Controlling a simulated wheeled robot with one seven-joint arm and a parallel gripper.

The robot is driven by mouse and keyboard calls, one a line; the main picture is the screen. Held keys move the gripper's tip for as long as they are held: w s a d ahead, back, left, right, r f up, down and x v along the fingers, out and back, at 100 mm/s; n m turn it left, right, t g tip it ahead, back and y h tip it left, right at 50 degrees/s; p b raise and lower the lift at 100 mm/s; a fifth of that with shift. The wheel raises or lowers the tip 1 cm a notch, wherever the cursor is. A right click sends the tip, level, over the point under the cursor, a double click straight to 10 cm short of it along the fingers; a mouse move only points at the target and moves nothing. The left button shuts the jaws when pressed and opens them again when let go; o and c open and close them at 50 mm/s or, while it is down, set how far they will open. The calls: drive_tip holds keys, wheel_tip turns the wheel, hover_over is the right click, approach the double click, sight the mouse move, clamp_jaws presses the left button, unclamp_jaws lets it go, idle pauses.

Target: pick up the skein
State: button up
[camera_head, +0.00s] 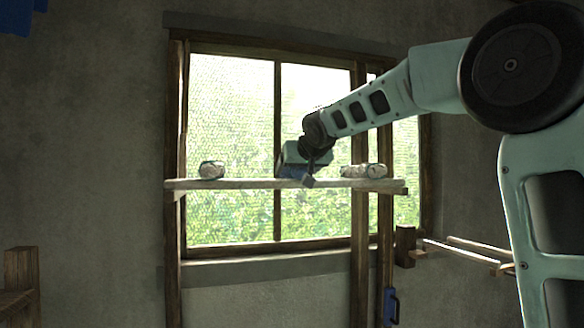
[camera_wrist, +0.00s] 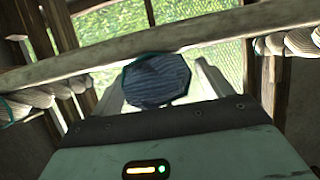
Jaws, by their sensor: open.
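A dark blue skein (camera_wrist: 157,79) shows end-on in the wrist view, at the middle, in front of the pale shelf edge. My gripper (camera_wrist: 161,70) is open, with one finger on each side of this skein. I cannot tell whether the fingers touch it. In the head view, the blue skein (camera_head: 291,171) is on the wooden shelf, partly hidden by my gripper (camera_head: 306,178).
The shelf (camera_head: 240,184) crosses a bright window. A pale skein (camera_head: 211,169) lies at its left, and pale skeins (camera_head: 363,171) lie to the right of my gripper. Wooden posts (camera_head: 360,220) stand below the shelf's right part.

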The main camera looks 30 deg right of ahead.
drive_tip(key=c, duration=1.1)
drive_tip(key=shift+c, duration=0.2)
